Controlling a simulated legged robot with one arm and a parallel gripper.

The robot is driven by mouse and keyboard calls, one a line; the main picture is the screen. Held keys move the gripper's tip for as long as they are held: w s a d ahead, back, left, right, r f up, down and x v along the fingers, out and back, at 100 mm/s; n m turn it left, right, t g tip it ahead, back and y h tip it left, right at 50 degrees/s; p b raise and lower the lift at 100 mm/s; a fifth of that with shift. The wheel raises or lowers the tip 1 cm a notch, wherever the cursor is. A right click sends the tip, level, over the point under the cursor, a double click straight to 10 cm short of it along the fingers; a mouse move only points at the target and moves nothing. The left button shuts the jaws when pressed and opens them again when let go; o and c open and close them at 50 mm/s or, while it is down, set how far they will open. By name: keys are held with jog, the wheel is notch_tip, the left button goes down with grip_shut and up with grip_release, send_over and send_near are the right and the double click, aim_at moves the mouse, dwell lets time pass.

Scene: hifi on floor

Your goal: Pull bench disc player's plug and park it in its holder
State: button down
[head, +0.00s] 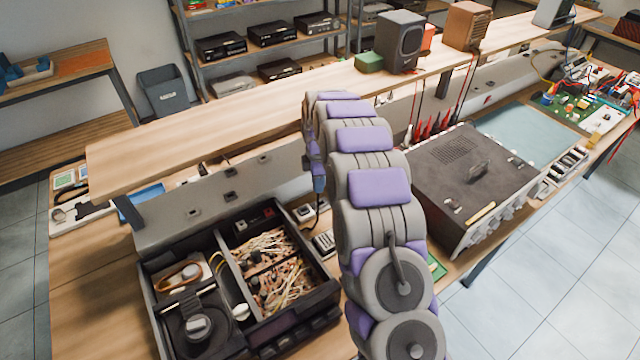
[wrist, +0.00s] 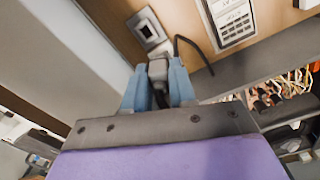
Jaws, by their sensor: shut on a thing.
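My gripper (wrist: 158,88) is shut on a dark grey plug (wrist: 157,68), held between its two blue fingers. A black cable (wrist: 190,42) loops from the plug across the bench. In the head view my gripper (head: 318,184) hangs beside the bench's grey socket rail (head: 170,222). Just beyond the plug in the wrist view is a small square metal-framed piece with a dark opening (wrist: 148,29), perhaps the holder; it also shows in the head view (head: 304,212). The plug looks apart from it; the plug's tip is hidden. I cannot tell which device the cable feeds.
An open dark case (head: 240,345) with wires stands front left. A keypad-like device (wrist: 230,18) lies near the plug. A grey boxed unit (head: 465,185) stands right of my arm. The wooden shelf (head: 240,120) overhangs the rail. Bare bench shows at the left edge.

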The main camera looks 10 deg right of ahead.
jog(key=shift+w+d+f+n+b, duration=0.15)
jog(key=shift+w+f+n+b, duration=0.2)
jog(key=shift+f+n, duration=0.45)
jog(key=shift+w+d+f+n+b, duration=0.2)
jog(key=shift+w+f+n, duration=0.35)
jog(key=shift+f, duration=0.4)
jog(key=shift+w+d+f+n+b, duration=0.1)
jog(key=shift+w+f+n+b, duration=0.2)
jog(key=shift+f+n, duration=0.55)
jog(key=shift+a+f, duration=0.15)
jog(key=shift+f, duration=0.55)
jog(key=shift+d+f+b, duration=0.4)
jog(key=shift+d+f, duration=0.1)
jog(key=shift+f, duration=0.15)
jog(key=shift+a, duration=0.35)
jog(key=shift+d, duration=0.4)
jog(key=shift+f, duration=0.55)
